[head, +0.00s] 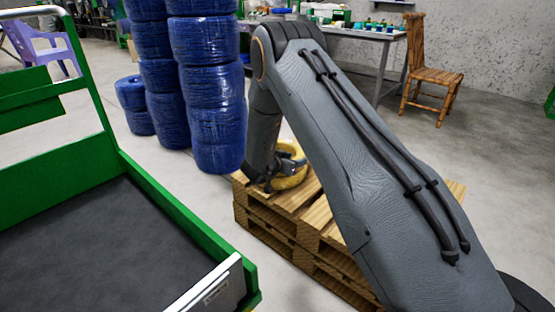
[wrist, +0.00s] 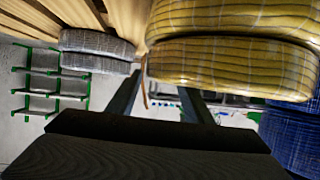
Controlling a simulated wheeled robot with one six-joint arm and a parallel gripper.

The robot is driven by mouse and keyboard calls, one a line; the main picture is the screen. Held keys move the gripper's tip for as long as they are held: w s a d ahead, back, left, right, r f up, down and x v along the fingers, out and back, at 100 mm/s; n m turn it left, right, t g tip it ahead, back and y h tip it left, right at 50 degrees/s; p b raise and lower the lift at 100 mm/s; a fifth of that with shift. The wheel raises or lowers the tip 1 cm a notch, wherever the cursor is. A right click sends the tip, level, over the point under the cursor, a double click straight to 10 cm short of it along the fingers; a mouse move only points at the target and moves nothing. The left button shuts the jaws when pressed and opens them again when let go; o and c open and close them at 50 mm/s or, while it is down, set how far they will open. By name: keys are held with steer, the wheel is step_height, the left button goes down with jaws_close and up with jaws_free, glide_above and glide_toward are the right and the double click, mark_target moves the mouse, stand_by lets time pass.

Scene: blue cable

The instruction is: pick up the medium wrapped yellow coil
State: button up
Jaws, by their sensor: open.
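A yellow wrapped coil (head: 293,176) sits on the wooden pallet, partly hidden by my arm in the head view. In the wrist view, which looks upside down, yellow wrapped coil surface (wrist: 235,60) fills the upper right as two thick bands. My gripper (wrist: 160,90) is open. Its left finger reaches into the gap between the yellow bands and a grey wrapped coil (wrist: 97,45). Its right finger meets the edge of the yellow bands, and its tip is hidden there. I cannot tell whether it touches. In the head view my gripper (head: 262,183) is beside the yellow coil.
The wooden pallet (head: 268,222) stands on the floor. Stacked blue coils (head: 213,100) stand behind it to the left. A green-framed cart (head: 90,250) with a dark bed is at front left. A wooden chair (head: 433,75) and workbench are behind at right, with open floor before them.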

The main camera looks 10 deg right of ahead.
steer(key=shift+w+d+f, duration=0.1)
steer(key=shift+w+d, duration=0.05)
steer(key=shift+d, duration=0.05)
jaws_close()
stand_by(0.3)
